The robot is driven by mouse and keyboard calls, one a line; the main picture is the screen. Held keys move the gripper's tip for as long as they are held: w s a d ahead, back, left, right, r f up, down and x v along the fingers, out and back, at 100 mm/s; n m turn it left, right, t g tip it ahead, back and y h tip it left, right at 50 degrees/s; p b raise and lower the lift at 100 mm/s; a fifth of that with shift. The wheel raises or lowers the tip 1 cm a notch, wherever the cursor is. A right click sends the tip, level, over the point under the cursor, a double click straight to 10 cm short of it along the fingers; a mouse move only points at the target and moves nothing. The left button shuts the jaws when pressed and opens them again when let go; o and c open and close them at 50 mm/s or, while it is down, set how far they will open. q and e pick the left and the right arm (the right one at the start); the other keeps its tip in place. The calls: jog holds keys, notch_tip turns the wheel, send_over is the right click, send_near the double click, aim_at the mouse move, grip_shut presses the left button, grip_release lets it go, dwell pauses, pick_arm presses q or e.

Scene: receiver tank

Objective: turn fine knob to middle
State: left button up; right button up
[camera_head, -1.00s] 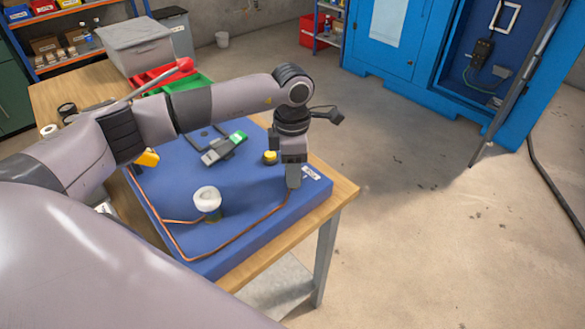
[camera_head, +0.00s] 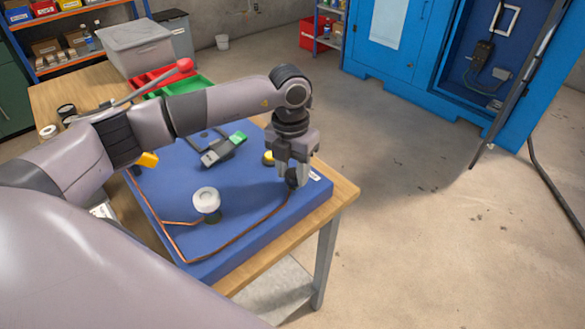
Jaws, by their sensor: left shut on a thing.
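A blue board (camera_head: 228,228) lies on a wooden table, with a copper pipe (camera_head: 225,245) running along its front. My left gripper (camera_head: 291,177) points down at the board's right side. Its fingers are shut on a small dark knob (camera_head: 292,178) near the right end of the pipe. The fingers partly cover the knob, and I cannot read any marking or its angle. A round white gauge (camera_head: 206,201) stands at the middle front of the board. A yellow knob (camera_head: 268,158) stands just behind the gripper. My right gripper is not in view.
A grey device with a green end (camera_head: 224,150) lies on the board behind the gauge. A grey bin (camera_head: 135,46) and red and green trays (camera_head: 185,84) stand at the table's back. An open blue cabinet (camera_head: 440,60) stands far right; the floor between is clear.

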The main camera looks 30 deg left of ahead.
aim_at(292, 174)
pick_arm(q)
jog(key=shift+d+n, duration=0.1)
jog(key=shift+n, duration=1.5)
jog(key=o, duration=1.1)
jog(key=shift+c, duration=0.2)
jog(key=shift+r+b, duration=0.4)
jog(key=shift+r, duration=3.25)
jog(key=shift+s+f, duration=0.1)
